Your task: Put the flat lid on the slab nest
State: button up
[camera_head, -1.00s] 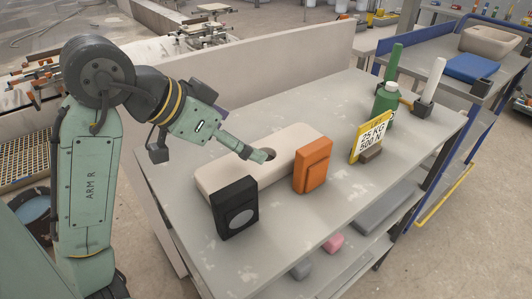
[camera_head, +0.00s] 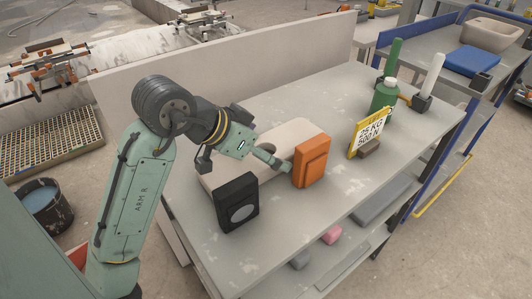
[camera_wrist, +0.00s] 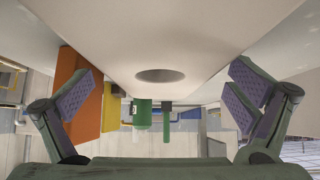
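A long pale beige block with a round hole, likely the slab nest (camera_head: 222,174), lies on the grey table. In the wrist view the block (camera_wrist: 160,35) fills the top, with its dark hole (camera_wrist: 160,76) near the middle. My gripper (camera_head: 286,167) is low over the block's right part, close to the orange case, and hides the hole from the head camera. In the wrist view my gripper (camera_wrist: 160,95) has its two purple-padded fingers wide apart with nothing between them. I cannot tell for sure which thing is the flat lid.
An orange case (camera_head: 312,162) stands right of my gripper, and a black case (camera_head: 236,203) stands in front of the block. A yellow sign (camera_head: 368,134) and a green bottle (camera_head: 383,96) stand further right. A low wall (camera_head: 230,75) runs behind the table. The table's front right is clear.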

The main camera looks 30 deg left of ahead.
jog(key=c, duration=1.8)
